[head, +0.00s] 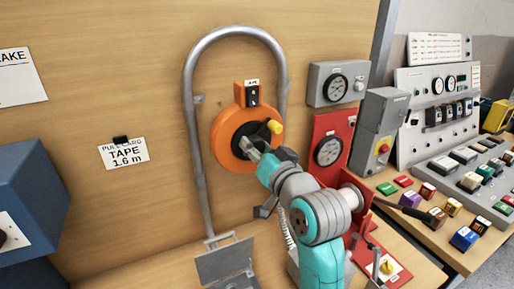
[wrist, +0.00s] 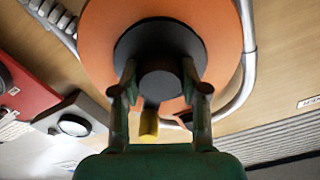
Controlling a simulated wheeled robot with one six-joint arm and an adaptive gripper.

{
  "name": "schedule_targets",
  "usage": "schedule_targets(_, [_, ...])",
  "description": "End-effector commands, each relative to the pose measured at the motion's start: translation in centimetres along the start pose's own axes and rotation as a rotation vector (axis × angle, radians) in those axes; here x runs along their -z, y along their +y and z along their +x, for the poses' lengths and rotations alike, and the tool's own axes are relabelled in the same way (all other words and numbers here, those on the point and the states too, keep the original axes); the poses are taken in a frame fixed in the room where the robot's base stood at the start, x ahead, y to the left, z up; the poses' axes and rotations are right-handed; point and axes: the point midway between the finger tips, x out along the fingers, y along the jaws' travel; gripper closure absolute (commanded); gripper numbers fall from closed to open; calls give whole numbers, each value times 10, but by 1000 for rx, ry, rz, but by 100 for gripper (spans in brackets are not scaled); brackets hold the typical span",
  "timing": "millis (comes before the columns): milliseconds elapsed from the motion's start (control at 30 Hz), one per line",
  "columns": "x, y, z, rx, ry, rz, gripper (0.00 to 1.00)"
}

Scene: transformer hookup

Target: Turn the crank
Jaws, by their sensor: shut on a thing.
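The crank is on an orange round housing (head: 219,147) fixed to the wooden wall. It has a dark hub at the centre and a yellow handle knob (head: 276,127) at the upper right of the hub. In the wrist view the dark hub (wrist: 160,86) sits between the two fingers of my gripper (wrist: 159,80), which is shut on it. The yellow knob (wrist: 149,124) hangs just below the hub there, outside the grip. In the head view my gripper (head: 253,147) reaches the front of the housing, and its wrist hides the housing's lower right.
A grey pipe (head: 192,140) arches around the housing. Gauges (head: 328,150) on red and grey boxes stand close to the right of my arm. A control desk (head: 440,190) with several coloured buttons is farther right. A blue box (head: 30,205) is at the left.

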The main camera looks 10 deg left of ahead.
Motion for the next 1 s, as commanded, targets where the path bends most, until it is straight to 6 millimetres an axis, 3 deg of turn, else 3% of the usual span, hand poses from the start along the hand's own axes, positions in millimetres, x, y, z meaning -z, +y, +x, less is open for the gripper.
schedule_targets(500, [0, 0, 0, -1, 0, 433, 100])
schedule_targets(1000, [0, 0, 0, -1, 0, 596, 100])
